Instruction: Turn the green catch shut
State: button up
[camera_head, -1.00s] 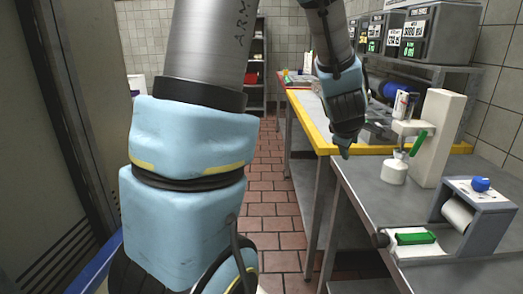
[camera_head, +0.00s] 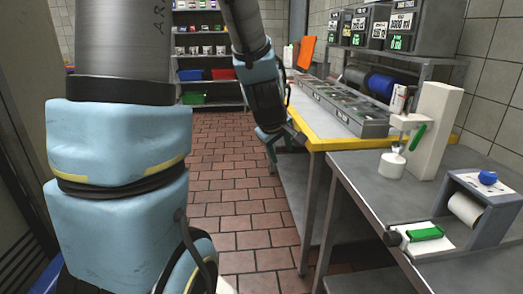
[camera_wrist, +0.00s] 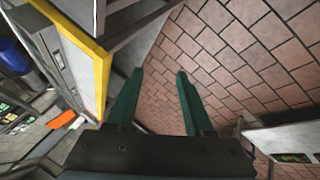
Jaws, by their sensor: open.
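A green lever (camera_head: 418,137) sits tilted on the side of a white upright stand (camera_head: 437,120) on the steel bench. A green block (camera_head: 425,234) lies on a white base at the front of the bench, by the roll holder. I cannot tell which green part is the catch. My gripper (camera_head: 284,141) hangs over the aisle beside the yellow-edged counter, left of and apart from both green parts. In the wrist view, my gripper (camera_wrist: 153,72) has two green fingers apart with nothing between them, over the tiled floor. No green catch shows clearly there.
A grey roll holder (camera_head: 487,215) with a blue knob stands at the bench's right. A small white pot (camera_head: 393,164) stands by the stand. The yellow-edged counter (camera_head: 330,143) lies behind the steel bench (camera_head: 365,185). Tiled floor (camera_head: 235,210) is open to the left.

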aim_at(422, 127)
jog(key=i+j+z, duration=0.2)
jog(key=i+j, duration=0.15)
jog(key=i+j+z, duration=0.2)
jog(key=i+j, duration=0.15)
jog(key=j, duration=0.2)
